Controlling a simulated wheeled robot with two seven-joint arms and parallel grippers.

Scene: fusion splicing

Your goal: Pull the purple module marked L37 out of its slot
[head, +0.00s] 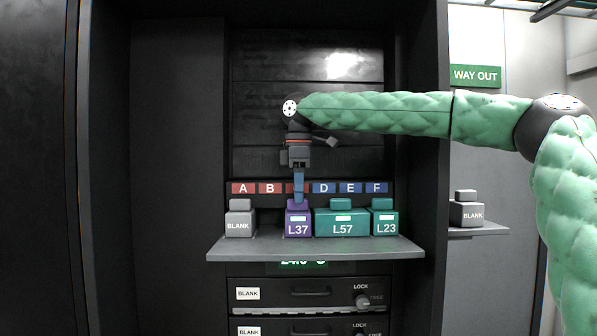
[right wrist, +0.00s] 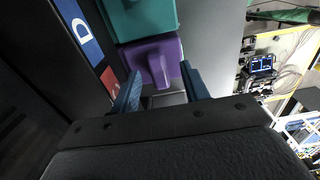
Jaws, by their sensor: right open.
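The purple module marked L37 (head: 298,224) stands on the grey shelf (head: 315,247), below the slot label hidden by my gripper, between B and D. My right gripper (head: 299,197) points down right above it, blue fingers at the module's top. In the right wrist view, the purple module (right wrist: 171,50) shows its raised grip between and just beyond the two open fingers (right wrist: 160,72). I cannot tell whether the fingers touch it. My left gripper is not in view.
The teal module L57 (head: 342,224) stands close on the right of L37, with teal L23 (head: 384,224) beyond. A grey BLANK module (head: 239,224) stands left, with a gap before L37. Another BLANK module (head: 467,212) sits on a side shelf. Dark cabinet walls enclose the bay.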

